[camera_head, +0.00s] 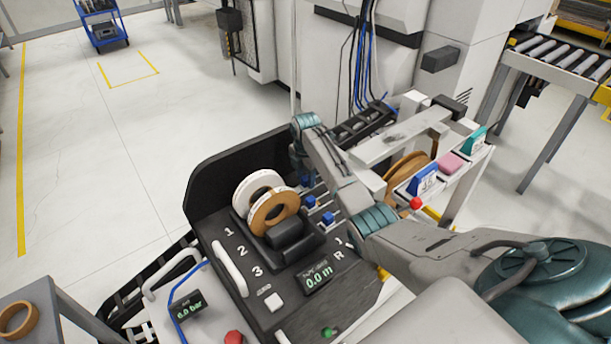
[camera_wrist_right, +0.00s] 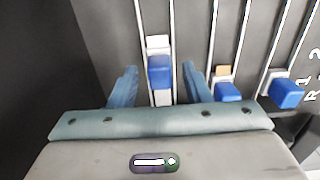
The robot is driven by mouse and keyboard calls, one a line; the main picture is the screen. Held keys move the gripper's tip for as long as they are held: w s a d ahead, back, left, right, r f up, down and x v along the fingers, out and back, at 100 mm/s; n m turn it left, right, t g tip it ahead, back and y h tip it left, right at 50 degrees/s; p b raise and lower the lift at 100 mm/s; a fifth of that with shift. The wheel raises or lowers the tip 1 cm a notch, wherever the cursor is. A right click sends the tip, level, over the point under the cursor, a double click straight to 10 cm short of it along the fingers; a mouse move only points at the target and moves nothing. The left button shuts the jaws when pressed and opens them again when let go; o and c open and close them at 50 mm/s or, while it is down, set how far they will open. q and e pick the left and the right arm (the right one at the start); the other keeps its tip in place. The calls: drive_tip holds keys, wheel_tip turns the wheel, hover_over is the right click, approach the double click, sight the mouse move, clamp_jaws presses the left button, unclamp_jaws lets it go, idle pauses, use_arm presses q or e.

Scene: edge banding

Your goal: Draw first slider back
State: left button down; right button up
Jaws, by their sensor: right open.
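The first slider, a blue knob (camera_wrist_right: 160,72) on a vertical rail with white blocks above and below it, lies between the fingers of my right gripper (camera_wrist_right: 160,67) in the right wrist view. The fingers are open, with a gap on each side of the knob. Two more blue sliders, the middle one (camera_wrist_right: 228,92) and the outer one (camera_wrist_right: 286,92), sit on rails to the right. In the head view the right gripper (camera_head: 304,172) is over the far end of the slider row, its fingertips partly hidden. Blue sliders (camera_head: 311,201) (camera_head: 328,218) show nearer. My left gripper is not in view.
The black panel (camera_head: 225,222) carries white and brown tape rolls (camera_head: 272,211), a white handle (camera_head: 230,268) and a display (camera_head: 318,276). A raised black wall (camera_head: 225,168) borders its far side. A rack with coloured boxes (camera_head: 450,163) stands to the right, close to my arm.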

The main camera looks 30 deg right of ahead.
drive_tip(key=shift+c, duration=0.2)
clamp_jaws()
drive_tip(key=shift+a+r+p, duration=0.15)
drive_tip(key=shift+a+p, duration=0.2)
drive_tip(key=shift+a, duration=0.1)
drive_tip(key=a+p, duration=0.2)
drive_tip(key=a, duration=0.1)
drive_tip(key=shift+s+a, duration=0.15)
drive_tip(key=shift+a, duration=0.3)
drive_tip(key=shift+o, duration=0.2)
unclamp_jaws()
wheel_tip(320, 180, up, 11)
drive_tip(key=b, duration=0.2)
